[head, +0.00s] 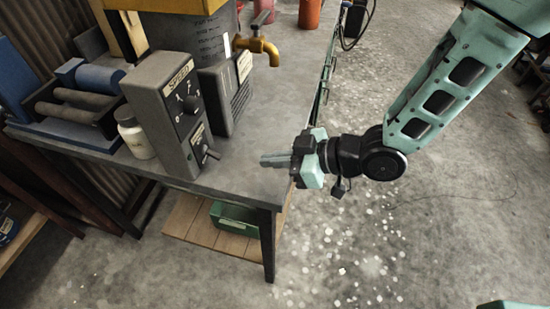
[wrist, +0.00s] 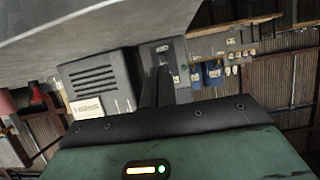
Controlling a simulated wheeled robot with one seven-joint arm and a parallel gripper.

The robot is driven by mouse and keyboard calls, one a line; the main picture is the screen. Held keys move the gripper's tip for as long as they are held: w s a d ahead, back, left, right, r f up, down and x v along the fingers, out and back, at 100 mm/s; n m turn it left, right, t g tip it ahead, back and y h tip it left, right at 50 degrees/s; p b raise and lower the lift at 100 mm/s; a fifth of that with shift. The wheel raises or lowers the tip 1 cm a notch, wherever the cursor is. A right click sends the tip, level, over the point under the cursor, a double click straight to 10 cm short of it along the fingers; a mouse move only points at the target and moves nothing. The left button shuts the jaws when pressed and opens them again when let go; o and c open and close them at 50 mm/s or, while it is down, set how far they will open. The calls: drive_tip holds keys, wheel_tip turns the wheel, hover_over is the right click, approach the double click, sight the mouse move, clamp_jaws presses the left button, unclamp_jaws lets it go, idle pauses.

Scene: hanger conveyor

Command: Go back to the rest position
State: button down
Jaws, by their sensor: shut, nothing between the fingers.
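My gripper (head: 272,160) is shut and empty in the head view. It points left, over the near right corner of the grey table (head: 262,118). My teal arm reaches it from the upper right. A grey control box labelled SPEED (head: 182,115), with a knob and a small switch, stands to the left of the fingertips, apart from them. In the wrist view the dark fingers (wrist: 158,88) show close together, and a grey vented box (wrist: 100,85) appears beyond them.
A white bottle (head: 136,136) and a blue tray with rollers (head: 75,112) stand left of the control box. A brass tap (head: 257,46) juts out behind it. A green box (head: 234,217) sits on the wooden shelf below. The floor (head: 440,220) at right is mostly clear.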

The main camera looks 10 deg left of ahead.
idle(0.3)
drive_tip(key=d+r+m+t+h, duration=0.2)
drive_tip(key=d+r+m+h, duration=0.25)
drive_tip(key=d+h, duration=0.5)
drive_tip(key=s+d+r+m+g+h, duration=0.3)
drive_tip(key=s+d+r+m, duration=0.2)
drive_tip(key=s+d, duration=0.8)
wheel_tip(320, 180, up, 2)
drive_tip(key=shift+s+r, duration=0.15)
